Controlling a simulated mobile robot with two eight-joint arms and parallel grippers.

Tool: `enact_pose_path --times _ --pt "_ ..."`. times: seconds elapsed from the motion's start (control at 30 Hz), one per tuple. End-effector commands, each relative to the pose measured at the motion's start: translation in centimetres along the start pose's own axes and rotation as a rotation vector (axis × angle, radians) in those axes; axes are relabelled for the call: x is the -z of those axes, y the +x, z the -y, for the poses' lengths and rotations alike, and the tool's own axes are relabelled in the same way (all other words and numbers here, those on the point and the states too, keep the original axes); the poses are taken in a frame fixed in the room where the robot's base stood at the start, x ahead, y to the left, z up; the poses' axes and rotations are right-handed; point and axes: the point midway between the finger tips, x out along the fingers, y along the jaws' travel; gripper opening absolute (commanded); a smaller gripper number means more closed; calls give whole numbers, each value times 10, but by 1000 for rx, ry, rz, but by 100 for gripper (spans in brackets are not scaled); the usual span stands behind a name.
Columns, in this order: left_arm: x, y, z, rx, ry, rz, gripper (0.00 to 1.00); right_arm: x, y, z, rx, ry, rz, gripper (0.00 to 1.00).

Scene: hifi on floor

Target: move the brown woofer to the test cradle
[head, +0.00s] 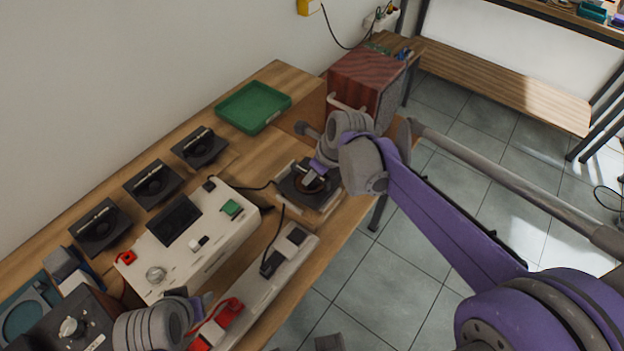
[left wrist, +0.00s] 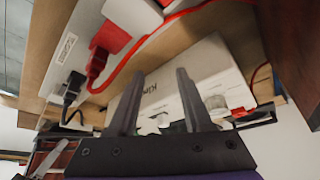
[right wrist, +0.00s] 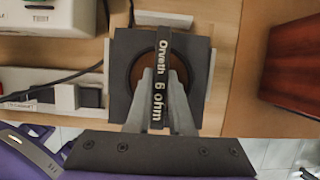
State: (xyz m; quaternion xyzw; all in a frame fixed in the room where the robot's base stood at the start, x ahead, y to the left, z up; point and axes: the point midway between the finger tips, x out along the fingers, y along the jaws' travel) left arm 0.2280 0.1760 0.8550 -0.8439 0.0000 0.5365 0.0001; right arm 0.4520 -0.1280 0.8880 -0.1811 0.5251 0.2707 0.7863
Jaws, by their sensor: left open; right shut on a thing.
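The brown woofer (right wrist: 141,68) has a dark square frame, a brown cone and a black bar handle marked "Orveth 6 ohm". My right gripper (right wrist: 160,74) is shut on that handle. In the head view the woofer (head: 295,184) is partly hidden by my right gripper (head: 318,172). The test cradle (head: 318,217) shows as pale wooden edges around the woofer; its side strips also show in the right wrist view (right wrist: 211,76). I cannot tell whether the woofer rests fully in it. My left gripper (left wrist: 157,75) is open and empty, above the bench equipment.
Several dark speaker units, including one (head: 200,147), stand along the wall side. A white device (head: 205,232) and a power strip (head: 285,262) with cables lie nearby. A green tray (head: 228,108) and a red-brown speaker cabinet (head: 362,78) stand farther back. Bare wood shows near the tray.

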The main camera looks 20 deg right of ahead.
Motion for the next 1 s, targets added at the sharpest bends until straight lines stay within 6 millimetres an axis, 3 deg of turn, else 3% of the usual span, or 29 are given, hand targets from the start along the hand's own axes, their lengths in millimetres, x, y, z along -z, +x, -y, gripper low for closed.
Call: enact_pose_path --times 0.2,0.5,0.63,1.0 --pt "4 -5 0 0 0 -2 50 -17 -40 0 0 0 1 0" --pt "8 -12 0 0 0 -5 50 -32 -77 0 0 0 1 0" --pt "10 -16 0 0 0 -6 50 -35 -84 0 -1 1 1 0" --pt "8 -12 0 0 0 -5 50 -33 -78 0 -1 1 24 0"
